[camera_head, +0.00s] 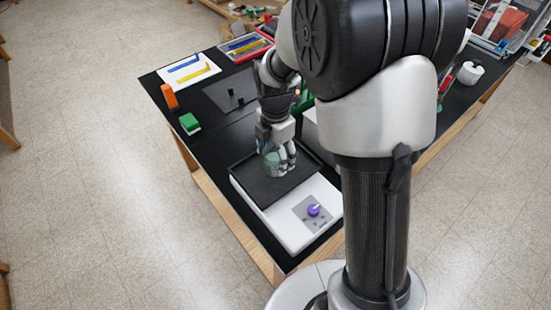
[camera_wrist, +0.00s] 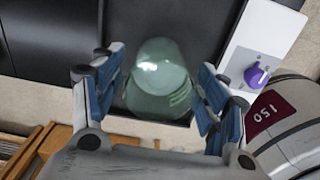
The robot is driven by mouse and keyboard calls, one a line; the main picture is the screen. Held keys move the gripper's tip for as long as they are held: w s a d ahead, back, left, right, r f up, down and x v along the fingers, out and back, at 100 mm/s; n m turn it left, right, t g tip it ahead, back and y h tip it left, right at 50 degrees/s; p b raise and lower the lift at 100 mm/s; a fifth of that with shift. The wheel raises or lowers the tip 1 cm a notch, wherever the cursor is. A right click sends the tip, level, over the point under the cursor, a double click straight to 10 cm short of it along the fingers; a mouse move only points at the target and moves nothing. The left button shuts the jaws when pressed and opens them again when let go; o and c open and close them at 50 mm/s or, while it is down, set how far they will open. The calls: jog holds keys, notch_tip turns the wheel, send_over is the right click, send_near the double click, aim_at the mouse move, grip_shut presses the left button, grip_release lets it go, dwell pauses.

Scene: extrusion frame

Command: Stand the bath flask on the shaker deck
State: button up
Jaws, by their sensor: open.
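The bath flask is a translucent greenish glass vessel. In the wrist view the flask (camera_wrist: 160,82) stands between the two blue-padded fingers of my gripper (camera_wrist: 160,98), with a gap showing on each side. In the head view the flask (camera_head: 271,160) is partly hidden behind my gripper (camera_head: 281,162). My gripper is open around it, pointing down. The flask is over the dark shaker deck (camera_head: 248,177) and looks to rest on it. Its base is hard to make out. The shaker's white body has a purple knob (camera_head: 313,209), which also shows in the wrist view (camera_wrist: 256,76).
On the black table, a green block (camera_head: 189,123) and an orange piece (camera_head: 169,97) lie left of the shaker. A white sheet with blue and yellow pieces (camera_head: 190,71) lies at the back left. My arm hides much of the table's right side.

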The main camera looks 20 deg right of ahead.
notch_tip(320, 180, up, 9)
jog(key=p, duration=0.2)
jog(key=s+r+m+t, duration=0.2)
jog(key=s+r+m, duration=0.8)
jog(key=s+r+m+t, duration=0.1)
jog(key=s+m+t, duration=0.1)
jog(key=s+m, duration=1)
jog(key=shift+s+t, duration=0.15)
jog(key=shift+t, duration=0.15)
jog(key=shift+d, duration=0.1)
notch_tip(320, 180, down, 3)
jog(key=b, duration=0.3)
jog(key=shift+r, duration=0.15)
